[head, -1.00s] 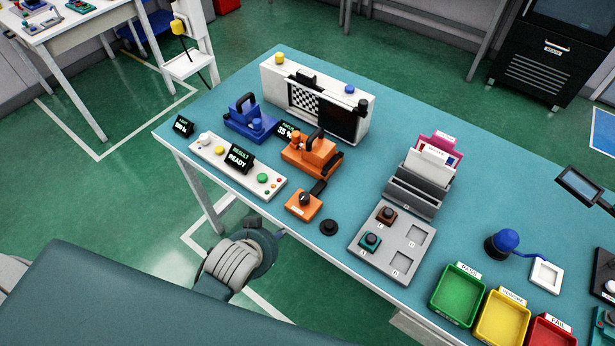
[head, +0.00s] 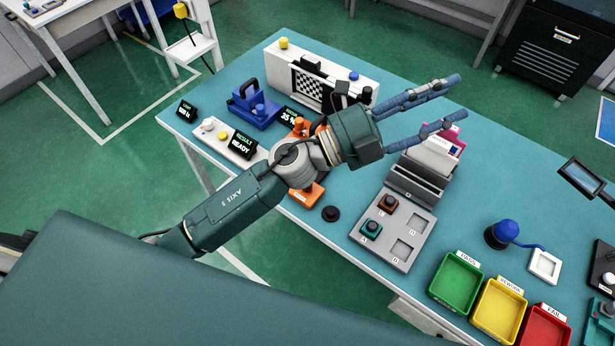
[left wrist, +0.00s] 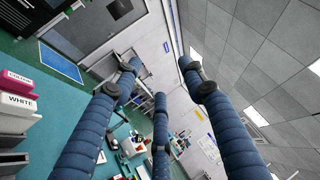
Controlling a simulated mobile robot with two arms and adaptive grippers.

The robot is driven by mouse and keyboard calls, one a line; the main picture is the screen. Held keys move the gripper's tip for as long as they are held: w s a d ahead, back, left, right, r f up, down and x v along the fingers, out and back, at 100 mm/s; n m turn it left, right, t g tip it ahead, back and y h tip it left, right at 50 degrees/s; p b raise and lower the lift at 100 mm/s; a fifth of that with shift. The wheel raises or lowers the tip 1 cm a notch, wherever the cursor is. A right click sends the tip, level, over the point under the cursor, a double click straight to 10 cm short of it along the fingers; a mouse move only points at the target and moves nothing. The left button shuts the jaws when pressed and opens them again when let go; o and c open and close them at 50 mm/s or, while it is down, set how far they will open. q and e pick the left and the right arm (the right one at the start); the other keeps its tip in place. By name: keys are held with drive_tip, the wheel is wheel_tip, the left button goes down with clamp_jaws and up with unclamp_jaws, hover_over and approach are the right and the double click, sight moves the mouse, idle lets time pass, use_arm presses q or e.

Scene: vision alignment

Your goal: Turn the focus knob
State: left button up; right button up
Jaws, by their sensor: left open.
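My left gripper (head: 447,102) is open and empty, its blue padded fingers spread above the back of the teal bench; the left wrist view (left wrist: 160,82) shows three spread fingers with nothing between them. I cannot tell for sure which part is the focus knob. The orange fixture (head: 297,133) is largely hidden behind my left arm. A white unit (head: 369,79) with a checkerboard chart (head: 309,87) stands behind it, with small dark parts near its right end close to my wrist. A round black piece (head: 331,214) lies on the bench in front. My right gripper is out of view.
A blue fixture (head: 252,114) and a RESULT READY display (head: 243,144) stand left of my arm. The grey slotted tray (head: 405,225) and upright cards (head: 432,163) are below the gripper. Green, yellow and red bins (head: 456,284) line the front right.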

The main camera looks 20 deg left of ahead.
use_arm(q)
drive_tip(key=s+d+f+m+g+h, duration=0.1)
drive_tip(key=s+d+f+m+g, duration=0.1)
drive_tip(key=s+d+m+g, duration=0.35)
drive_tip(key=m+g+y+p, duration=0.1)
drive_tip(key=m+g+y, duration=0.5)
drive_tip(key=m+y, duration=0.9)
hover_over(307, 185)
wheel_tip(307, 185, down, 21)
drive_tip(key=n+y, duration=0.4)
drive_tip(key=f+p, duration=0.1)
drive_tip(key=f, duration=0.2)
drive_tip(key=f+p, duration=0.1)
drive_tip(key=f, duration=0.2)
drive_tip(key=f+p, duration=0.1)
drive_tip(key=f, duration=0.2)
drive_tip(key=shift+w+a, duration=0.15)
drive_tip(key=shift+w, duration=0.15)
drive_tip(key=shift+f, duration=0.6)
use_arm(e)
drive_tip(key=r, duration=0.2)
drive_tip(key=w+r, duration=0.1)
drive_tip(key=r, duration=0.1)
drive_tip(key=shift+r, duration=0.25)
